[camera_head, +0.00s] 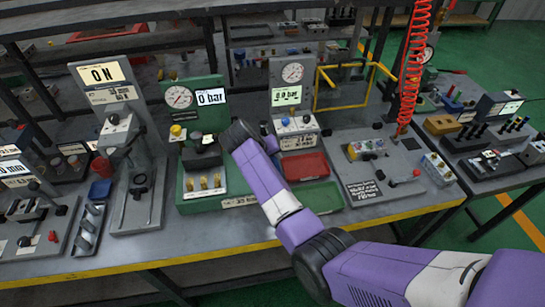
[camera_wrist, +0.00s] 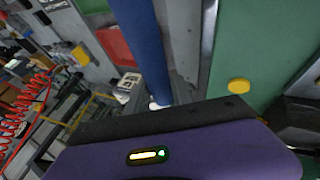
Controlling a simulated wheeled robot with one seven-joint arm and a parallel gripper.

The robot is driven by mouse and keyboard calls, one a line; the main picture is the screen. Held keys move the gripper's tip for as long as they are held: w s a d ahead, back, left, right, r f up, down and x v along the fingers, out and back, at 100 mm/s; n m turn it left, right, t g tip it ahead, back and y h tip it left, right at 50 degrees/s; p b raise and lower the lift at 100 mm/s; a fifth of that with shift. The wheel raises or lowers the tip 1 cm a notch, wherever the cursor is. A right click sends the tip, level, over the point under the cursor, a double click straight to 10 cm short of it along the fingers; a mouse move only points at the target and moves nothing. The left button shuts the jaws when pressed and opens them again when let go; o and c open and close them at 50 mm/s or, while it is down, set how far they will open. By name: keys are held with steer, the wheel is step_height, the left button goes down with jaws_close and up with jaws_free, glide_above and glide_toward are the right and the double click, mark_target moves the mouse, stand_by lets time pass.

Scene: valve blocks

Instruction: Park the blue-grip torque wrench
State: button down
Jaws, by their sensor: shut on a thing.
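A long blue bar, the torque wrench's blue grip (camera_wrist: 147,45), runs from the top edge of the wrist view down to my gripper (camera_wrist: 158,118). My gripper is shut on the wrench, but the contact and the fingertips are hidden. A pale end shows at the bar's lower tip. In the head view my purple arm reaches over the bench to the green gauge station (camera_head: 190,160). There my dark wrist hides the gripper and the wrench. I cannot make out a parking place for the wrench.
A coiled red hose (camera_head: 412,65) hangs further right. The bench's front edge (camera_head: 225,250) is mostly clear.

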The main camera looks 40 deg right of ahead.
steer(key=shift+f+b, duration=1.55)
steer(key=shift+f, duration=0.7)
steer(key=shift+f+b, duration=1.35)
steer(key=shift+f, duration=0.7)
steer(key=c, duration=1)
jaws_free()
steer(key=shift+c, duration=0.2)
